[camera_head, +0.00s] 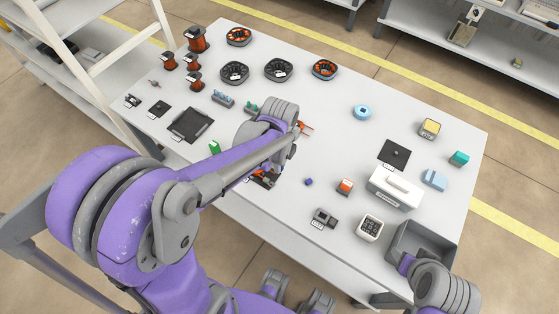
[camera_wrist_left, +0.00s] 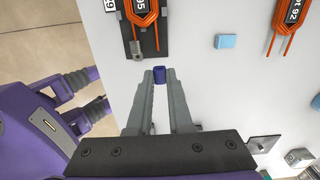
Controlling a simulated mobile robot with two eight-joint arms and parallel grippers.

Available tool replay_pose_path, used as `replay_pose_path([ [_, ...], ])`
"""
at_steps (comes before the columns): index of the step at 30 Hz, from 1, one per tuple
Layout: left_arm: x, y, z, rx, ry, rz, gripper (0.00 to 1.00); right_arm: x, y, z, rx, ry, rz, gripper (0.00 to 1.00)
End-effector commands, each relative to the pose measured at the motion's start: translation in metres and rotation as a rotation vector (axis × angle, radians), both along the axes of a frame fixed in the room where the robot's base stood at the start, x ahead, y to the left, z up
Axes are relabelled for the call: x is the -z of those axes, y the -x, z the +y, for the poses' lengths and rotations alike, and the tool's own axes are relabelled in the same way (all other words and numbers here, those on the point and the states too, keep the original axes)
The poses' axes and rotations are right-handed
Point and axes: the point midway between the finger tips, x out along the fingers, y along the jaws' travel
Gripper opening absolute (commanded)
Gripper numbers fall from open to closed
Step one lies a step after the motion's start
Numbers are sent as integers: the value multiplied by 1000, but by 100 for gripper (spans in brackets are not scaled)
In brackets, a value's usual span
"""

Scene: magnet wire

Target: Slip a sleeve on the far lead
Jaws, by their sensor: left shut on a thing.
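My left gripper (camera_wrist_left: 159,80) is shut on a small dark blue sleeve (camera_wrist_left: 159,73) at its fingertips in the left wrist view. Just ahead, an orange wire coil (camera_wrist_left: 141,10) with a tag ending in 95 lies on a dark holder (camera_wrist_left: 149,44). Its wire ends run down to a small grey part (camera_wrist_left: 136,49) near the left finger; the sleeve is apart from the wire. A second orange coil (camera_wrist_left: 287,20), tagged 92, lies at the right with its leads. In the head view my left arm largely hides the gripper and the work. My right arm shows at bottom right, without its fingers.
A light blue block (camera_wrist_left: 226,41) lies between the coils. The head view shows wire spools (camera_head: 197,40) and round stators (camera_head: 279,70) at the back of the table, a white case (camera_head: 396,187) and grey bin (camera_head: 437,240) at right.

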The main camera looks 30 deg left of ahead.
Motion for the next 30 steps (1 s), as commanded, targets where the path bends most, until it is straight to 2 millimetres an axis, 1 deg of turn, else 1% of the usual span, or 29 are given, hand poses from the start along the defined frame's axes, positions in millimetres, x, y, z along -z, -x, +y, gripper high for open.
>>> replay_pose_path([
  [16,43,0,0,0,0,1,0,34,6,0,0,0,13,54],
  [21,48,0,0,0,0,0,0,37,7,0,0,0,14,54],
  [30,47,0,0,0,0,0,0,37,7,0,0,0,14,54],
])
